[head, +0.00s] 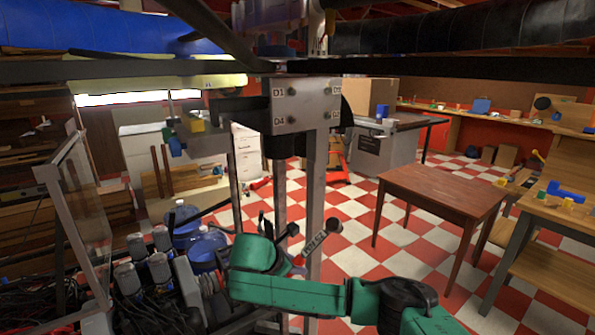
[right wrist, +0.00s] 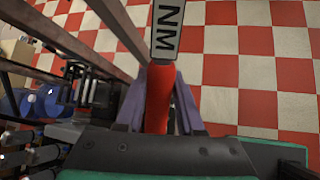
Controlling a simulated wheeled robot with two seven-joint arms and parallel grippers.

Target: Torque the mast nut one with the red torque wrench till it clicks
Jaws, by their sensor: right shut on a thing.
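My right gripper (right wrist: 160,90) is shut on the red torque wrench (right wrist: 157,100). In the right wrist view its red handle lies between the two fingers, and a grey section marked NM reaches beyond them. In the head view my right gripper (head: 281,230) is in front of the mast posts, low in the picture. The wrench's pale marked section (head: 314,241) points up to the right, with a dark round end. The grey mast plate (head: 301,104), labelled D1 and D4, has bolt heads and stands above, apart from the wrench. I cannot tell which fastener is mast nut one. My left gripper is not in view.
Metal posts (head: 283,190) rise close behind my right gripper. A framed clear panel (head: 80,190) and machinery with cables stand at left. A brown table (head: 440,190) and a workbench are at right. The red and white checkered floor between is open.

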